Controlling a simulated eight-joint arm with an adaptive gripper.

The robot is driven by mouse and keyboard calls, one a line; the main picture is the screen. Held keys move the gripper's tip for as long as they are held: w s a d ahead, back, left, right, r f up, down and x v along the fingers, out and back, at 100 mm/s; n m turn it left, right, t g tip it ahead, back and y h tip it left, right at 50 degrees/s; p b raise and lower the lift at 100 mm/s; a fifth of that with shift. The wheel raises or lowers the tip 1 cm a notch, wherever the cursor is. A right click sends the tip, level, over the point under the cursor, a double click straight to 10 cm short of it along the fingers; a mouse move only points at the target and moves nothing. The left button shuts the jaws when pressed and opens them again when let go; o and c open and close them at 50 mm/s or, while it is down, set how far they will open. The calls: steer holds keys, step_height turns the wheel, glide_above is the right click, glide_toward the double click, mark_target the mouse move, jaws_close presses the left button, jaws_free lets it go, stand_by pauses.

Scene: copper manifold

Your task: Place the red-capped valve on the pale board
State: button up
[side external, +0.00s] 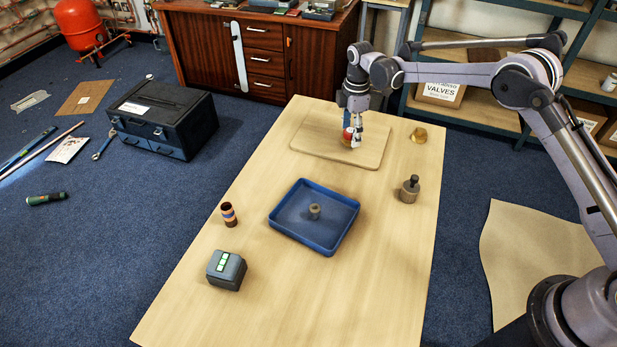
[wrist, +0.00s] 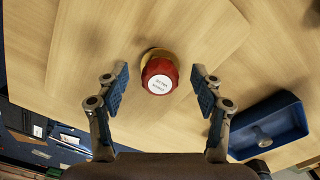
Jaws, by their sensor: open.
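The red-capped valve (wrist: 159,76) has a brass body and a white label on its cap. It stands upright on the pale board (side external: 309,141) at the far part of the table; in the side view the red cap (side external: 347,134) shows only partly behind my fingers. My gripper (side external: 351,143) is down over the board at the valve. In the wrist view my gripper (wrist: 161,88) is open, with one finger on each side of the valve and a visible gap on both sides.
A blue tray (side external: 326,248) with a small grey fitting (side external: 314,211) stands nearer on the table. A brass piece (side external: 418,135) and a grey-brown fitting (side external: 409,189) stand at right. A striped cylinder (side external: 229,214) and a dark box (side external: 226,270) stand at left.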

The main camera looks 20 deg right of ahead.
mark_target(351, 130)
steer(key=s+d+r+m+t, duration=0.1)
steer(key=s+r+m, duration=0.15)
steer(key=r, duration=0.75)
steer(key=s+d+r+m+t, duration=0.15)
steer(key=s+r, duration=0.25)
steer(key=r, duration=0.6)
steer(key=s+d+r+m+t, duration=0.15)
steer(key=s+m, duration=0.25)
steer(key=s, duration=0.5)
steer(key=s+d+r+m+t, duration=0.1)
steer(key=s+r+m, duration=0.2)
steer(key=s, duration=0.5)
steer(key=s+f+m+t, duration=0.2)
steer(key=s+f+m, duration=0.2)
steer(key=s, duration=0.6)
steer(key=shift+d+f+m, duration=0.3)
steer(key=shift+f+m, duration=0.1)
steer(key=shift+f, duration=0.5)
